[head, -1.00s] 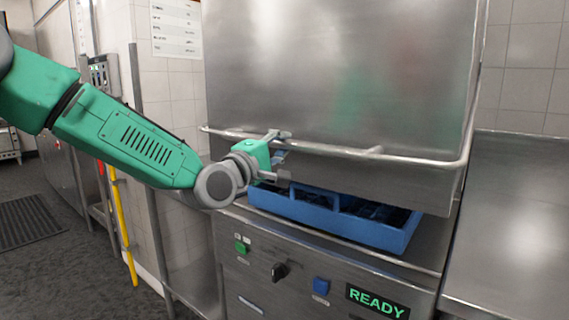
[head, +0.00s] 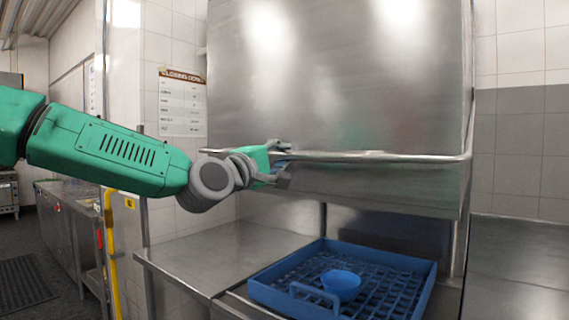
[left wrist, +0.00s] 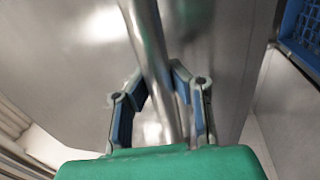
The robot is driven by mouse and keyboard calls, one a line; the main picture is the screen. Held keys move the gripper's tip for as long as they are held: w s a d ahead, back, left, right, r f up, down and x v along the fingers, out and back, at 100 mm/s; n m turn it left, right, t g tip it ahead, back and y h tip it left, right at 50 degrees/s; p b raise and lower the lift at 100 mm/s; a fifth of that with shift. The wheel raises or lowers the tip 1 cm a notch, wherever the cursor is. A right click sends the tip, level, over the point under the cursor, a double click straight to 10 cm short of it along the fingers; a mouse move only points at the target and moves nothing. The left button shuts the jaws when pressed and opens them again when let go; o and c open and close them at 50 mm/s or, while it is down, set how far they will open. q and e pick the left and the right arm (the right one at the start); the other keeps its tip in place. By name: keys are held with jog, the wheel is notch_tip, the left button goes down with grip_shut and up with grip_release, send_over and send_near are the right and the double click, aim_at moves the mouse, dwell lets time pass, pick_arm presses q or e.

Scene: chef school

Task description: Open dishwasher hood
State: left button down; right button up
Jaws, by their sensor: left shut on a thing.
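The dishwasher hood (head: 340,75) is a large steel box raised well above the machine's deck. A long steel bar handle (head: 400,157) runs across its lower front. My left gripper (head: 284,165) is shut on the handle near its left end. In the left wrist view the handle (left wrist: 158,70) passes between the two blue-padded fingers of the gripper (left wrist: 160,105). Under the hood, a blue dish rack (head: 405,270) sits on the deck with a blue bowl (head: 341,284) in it. My right gripper is not in view.
A bare steel counter (head: 215,255) lies to the left of the rack, and another steel surface (head: 520,262) is to the right. A yellow pipe (head: 112,255) stands at the left. A printed sign (head: 182,103) hangs on the tiled wall.

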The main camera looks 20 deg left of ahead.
pick_arm(q)
jog(key=shift+a, duration=0.1)
jog(key=c, duration=1.4)
grip_release()
jog(key=shift+o, duration=0.2)
jog(key=shift+a, duration=0.15)
jog(key=shift+s+a, duration=0.1)
jog(key=v, duration=1.2)
jog(key=shift+f, duration=0.1)
